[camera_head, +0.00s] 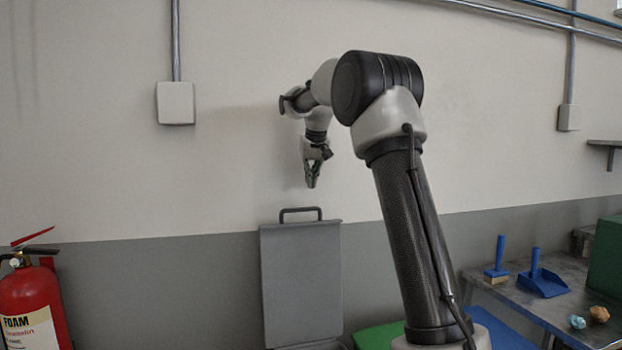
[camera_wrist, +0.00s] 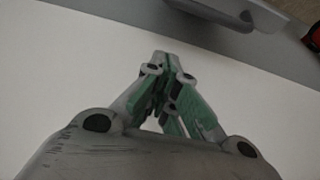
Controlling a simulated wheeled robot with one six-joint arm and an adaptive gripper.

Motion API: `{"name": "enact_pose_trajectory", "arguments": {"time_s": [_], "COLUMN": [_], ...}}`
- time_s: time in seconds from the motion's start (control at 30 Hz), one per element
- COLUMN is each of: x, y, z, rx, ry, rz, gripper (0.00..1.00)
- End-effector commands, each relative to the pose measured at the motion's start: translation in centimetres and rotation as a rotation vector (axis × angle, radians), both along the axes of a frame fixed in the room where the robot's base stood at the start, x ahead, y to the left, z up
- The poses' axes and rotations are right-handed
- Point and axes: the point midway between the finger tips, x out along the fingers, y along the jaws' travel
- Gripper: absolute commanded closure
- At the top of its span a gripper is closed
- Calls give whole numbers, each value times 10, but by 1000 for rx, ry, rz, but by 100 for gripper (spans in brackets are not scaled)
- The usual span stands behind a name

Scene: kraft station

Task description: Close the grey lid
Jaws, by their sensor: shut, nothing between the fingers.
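The grey lid (camera_head: 301,282) stands upright, raised in front of the wall, with a dark handle (camera_head: 300,211) along its top edge. The lower part of its container is mostly outside the head view. My gripper (camera_head: 312,184) points down above the lid's handle, apart from it. It is shut and empty; the closed fingertips also show in the wrist view (camera_wrist: 162,62). Part of a grey form, likely the lid, shows at the top of the wrist view (camera_wrist: 225,14).
A red fire extinguisher (camera_head: 33,302) stands at the lower left. A metal table (camera_head: 520,310) at the right holds a blue brush (camera_head: 498,262), a blue dustpan (camera_head: 541,278), and small crumpled pieces (camera_head: 599,314). A green box (camera_head: 607,258) is at the right edge.

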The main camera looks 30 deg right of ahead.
Motion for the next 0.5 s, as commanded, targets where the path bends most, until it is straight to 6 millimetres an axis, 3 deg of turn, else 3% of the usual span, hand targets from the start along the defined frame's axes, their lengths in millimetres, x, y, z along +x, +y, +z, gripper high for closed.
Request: {"name": "enact_pose_trajectory", "arguments": {"time_s": [0.3, 0.5], "x": [25, -4], "y": [-5, 1], "z": [-64, -62], "rx": [0, -1], "ry": [3, -2], "rz": [0, 1], "gripper": [100, 100]}}
